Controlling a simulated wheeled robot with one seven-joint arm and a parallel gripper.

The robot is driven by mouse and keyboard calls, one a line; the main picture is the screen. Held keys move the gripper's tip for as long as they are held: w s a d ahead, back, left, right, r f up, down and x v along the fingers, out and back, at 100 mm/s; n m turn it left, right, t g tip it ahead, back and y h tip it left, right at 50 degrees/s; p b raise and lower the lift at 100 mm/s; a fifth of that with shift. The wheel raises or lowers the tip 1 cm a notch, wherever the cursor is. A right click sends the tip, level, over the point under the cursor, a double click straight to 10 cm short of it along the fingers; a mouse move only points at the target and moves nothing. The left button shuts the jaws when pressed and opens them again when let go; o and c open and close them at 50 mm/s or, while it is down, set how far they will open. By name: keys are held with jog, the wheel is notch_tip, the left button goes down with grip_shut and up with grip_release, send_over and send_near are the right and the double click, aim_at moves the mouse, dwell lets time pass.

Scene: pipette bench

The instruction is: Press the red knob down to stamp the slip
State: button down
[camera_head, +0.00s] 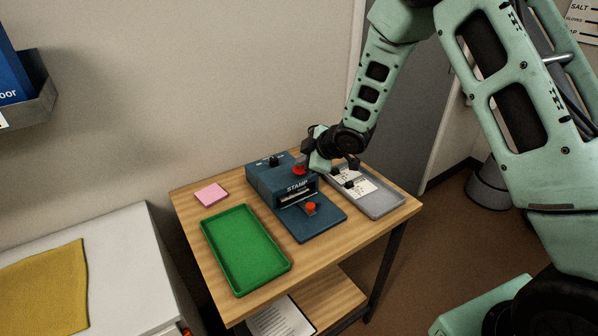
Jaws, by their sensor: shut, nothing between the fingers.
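A dark blue stamping machine (266,180) marked STAMP stands on the wooden table, with a flat blue base plate reaching forward. One red part (299,170) shows on its top, partly beside my gripper. Another red knob-like piece (311,207) sits at the front, over the base plate. A white strip (297,195), possibly the slip, shows in the machine's front opening. My gripper (320,165) is shut and empty, at the machine's right rear side, close to the upper red part. I cannot tell whether it touches it. The fingertips are small and partly hidden.
A grey tray (384,206) with white cards (350,184) lies right of the machine. A green tray (283,266) lies to the left front, and a pink pad (211,194) behind it. A wall is behind the table. A white cabinet (122,230) with a yellow cloth (45,290) stands left.

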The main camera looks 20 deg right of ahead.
jog(key=shift+f, duration=0.3)
jog(key=shift+r, duration=0.15)
jog(key=shift+r+p, duration=1.45)
jog(key=shift+r, duration=0.45)
notch_tip(320, 180, up, 6)
jog(key=p, duration=0.4)
jog(key=shift+p, duration=0.4)
